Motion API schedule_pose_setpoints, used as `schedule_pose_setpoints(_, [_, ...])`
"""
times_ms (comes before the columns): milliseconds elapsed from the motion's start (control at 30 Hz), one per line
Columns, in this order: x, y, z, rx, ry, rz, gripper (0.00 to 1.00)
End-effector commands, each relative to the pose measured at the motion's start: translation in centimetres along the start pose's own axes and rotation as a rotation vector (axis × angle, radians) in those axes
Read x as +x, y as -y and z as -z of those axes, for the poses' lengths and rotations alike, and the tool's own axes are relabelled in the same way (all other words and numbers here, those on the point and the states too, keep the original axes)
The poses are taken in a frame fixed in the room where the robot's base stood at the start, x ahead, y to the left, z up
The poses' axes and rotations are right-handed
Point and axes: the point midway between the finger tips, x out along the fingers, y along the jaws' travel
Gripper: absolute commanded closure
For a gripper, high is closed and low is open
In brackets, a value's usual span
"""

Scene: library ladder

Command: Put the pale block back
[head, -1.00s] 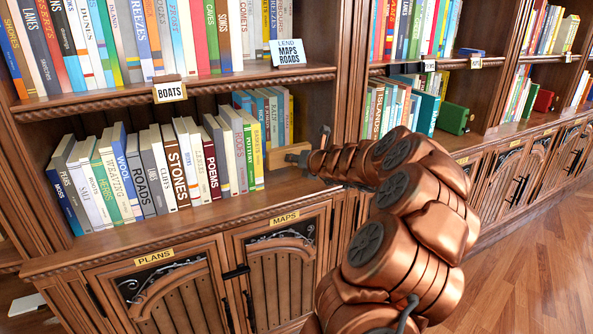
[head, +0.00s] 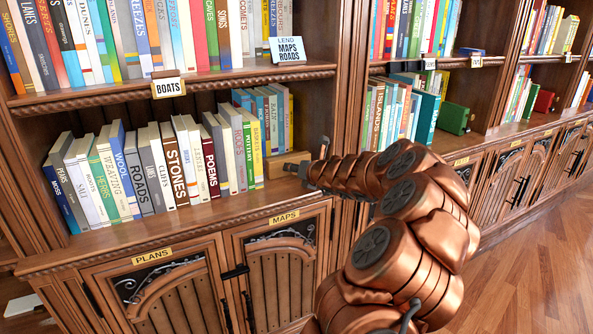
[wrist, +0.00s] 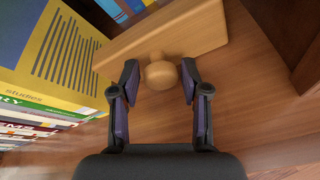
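The pale block (head: 284,163) is a light wooden bar on the lower shelf, just right of the book row's end. In the wrist view the block (wrist: 200,28) lies slantwise across the top, with a round knob (wrist: 161,73) on its near face. My gripper (wrist: 160,76) has one finger on each side of the knob, with a small gap on both sides. In the head view my gripper (head: 305,172) is at the block's right front, its fingers too small to make out.
A row of books (head: 150,170) fills the lower shelf to the left, its yellow end book (wrist: 50,45) close to my left finger. A shelf upright (head: 335,110) stands to the right. Bare shelf (wrist: 245,95) shows right of my gripper.

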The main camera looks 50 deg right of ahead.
Motion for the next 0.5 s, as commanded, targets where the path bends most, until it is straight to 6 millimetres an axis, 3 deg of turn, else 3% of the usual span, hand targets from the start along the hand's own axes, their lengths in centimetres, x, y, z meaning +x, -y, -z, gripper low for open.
schedule_pose_setpoints(100, [-0.01, 0.01, 0.0, 0.0, 0.0, 0.0, 0.42])
schedule_pose_setpoints(500, [-0.19, -0.14, -0.38, 0.0, 0.0, 0.0, 0.42])
